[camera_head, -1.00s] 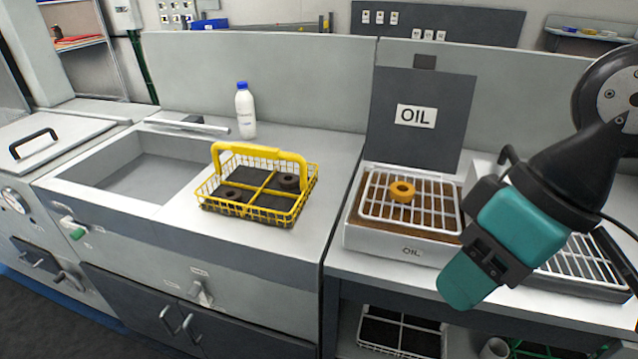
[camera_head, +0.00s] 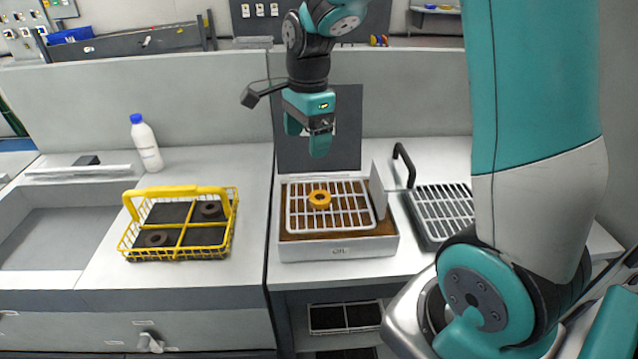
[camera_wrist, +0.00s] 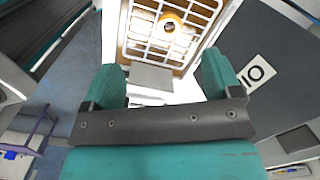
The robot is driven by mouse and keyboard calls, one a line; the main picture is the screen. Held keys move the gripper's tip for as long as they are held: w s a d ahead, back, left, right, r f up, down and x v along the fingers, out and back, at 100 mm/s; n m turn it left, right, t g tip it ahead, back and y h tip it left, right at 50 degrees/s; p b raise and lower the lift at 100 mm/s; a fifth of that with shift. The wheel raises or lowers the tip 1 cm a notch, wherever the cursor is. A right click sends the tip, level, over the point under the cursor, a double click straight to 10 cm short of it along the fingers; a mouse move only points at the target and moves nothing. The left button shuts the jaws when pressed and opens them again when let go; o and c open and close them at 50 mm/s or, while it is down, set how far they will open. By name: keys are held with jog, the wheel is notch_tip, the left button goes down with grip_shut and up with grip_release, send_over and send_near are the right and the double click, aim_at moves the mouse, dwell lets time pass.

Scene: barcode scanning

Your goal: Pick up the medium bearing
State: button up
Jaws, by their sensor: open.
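An orange ring-shaped bearing (camera_head: 319,199) lies on the white wire rack (camera_head: 355,215) of the oil box in the head view. It also shows at the top of the wrist view (camera_wrist: 170,22). Two dark bearings, one at the back right (camera_head: 211,209) and one at the front left (camera_head: 155,239), sit in compartments of the yellow wire basket (camera_head: 232,235). Which bearing is the medium one I cannot tell for sure. My gripper (camera_head: 308,140) is open and empty, raised above the oil box, in front of its upright lid. Its two teal fingers show apart in the wrist view.
The oil box (camera_head: 340,251) has its dark lid (camera_head: 349,110) standing open behind. A second rack tray (camera_head: 430,226) with a black handle stands to the right. A white bottle with a blue cap (camera_head: 146,145) and a sink are at left.

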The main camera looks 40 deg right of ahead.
jog(key=w+d+m, duration=0.2)
jog(key=d+m, duration=0.2)
jog(key=p, duration=0.4)
send_over(319, 197)
jog(key=shift+h, duration=0.3)
jog(key=f, duration=1.2)
jog(key=shift+w+d, duration=0.1)
jog(key=shift+w, duration=0.1)
jog(key=shift+s+f+p, duration=0.15)
jog(key=shift+f+p, duration=0.9)
jog(key=shift+f, duration=1.75)
jog(key=shift+c, duration=0.5)
jog(key=c, duration=1)
